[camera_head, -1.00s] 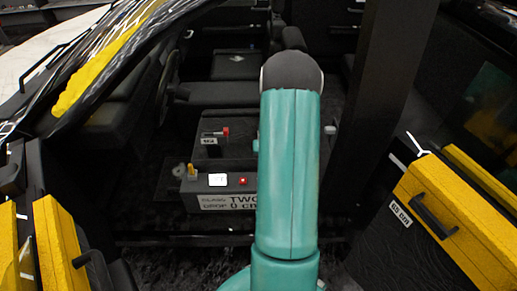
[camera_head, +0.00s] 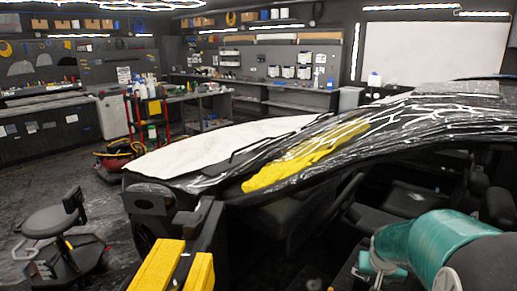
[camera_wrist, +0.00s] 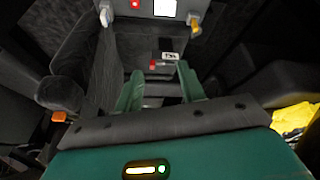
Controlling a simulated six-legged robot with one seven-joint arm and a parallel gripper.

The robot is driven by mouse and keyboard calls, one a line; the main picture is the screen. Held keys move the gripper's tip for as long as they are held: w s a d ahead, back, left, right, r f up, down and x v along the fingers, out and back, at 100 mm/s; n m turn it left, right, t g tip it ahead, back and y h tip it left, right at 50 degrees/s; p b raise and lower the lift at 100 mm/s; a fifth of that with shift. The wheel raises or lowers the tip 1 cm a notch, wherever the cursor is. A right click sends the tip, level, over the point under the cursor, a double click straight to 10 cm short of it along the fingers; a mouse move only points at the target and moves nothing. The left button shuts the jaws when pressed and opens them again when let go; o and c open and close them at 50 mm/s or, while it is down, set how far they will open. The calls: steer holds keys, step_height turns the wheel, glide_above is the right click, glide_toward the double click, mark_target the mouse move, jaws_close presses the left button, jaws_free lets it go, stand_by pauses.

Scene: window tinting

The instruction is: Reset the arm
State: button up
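My teal arm (camera_head: 432,240) with its dark rounded joint shows at the lower right of the head view. It reaches in toward the car's open side. My gripper (camera_wrist: 160,88) shows in the wrist view with its two green fingers spread apart and nothing between them. It is inside the dark cabin. Beyond the fingers is a small device with a red tip and a white label (camera_wrist: 169,56). A grey control box (camera_wrist: 152,9) with a red button, a white square and a yellow knob is at the top of the wrist view. The gripper is not distinguishable in the head view.
The car's white hood (camera_head: 215,147) and film-covered windshield with a yellow patch (camera_head: 300,160) lie ahead. A wheeled stool (camera_head: 50,225) is at left. A red cart (camera_head: 150,120) stands near the benches. Open floor lies at left.

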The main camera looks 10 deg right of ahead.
steer(key=s+a+r+n, duration=0.25)
steer(key=a+r, duration=0.45)
steer(key=a, duration=0.4)
steer(key=s+a+r+n+y, duration=0.1)
steer(key=s+a+r, duration=0.2)
steer(key=s+a, duration=0.4)
steer(key=s+a+r+n+t+y, duration=0.1)
steer(key=s+a+r+n+y, duration=0.1)
steer(key=s+a, duration=0.5)
steer(key=shift+r+t, duration=0.3)
steer(key=shift+r, duration=0.15)
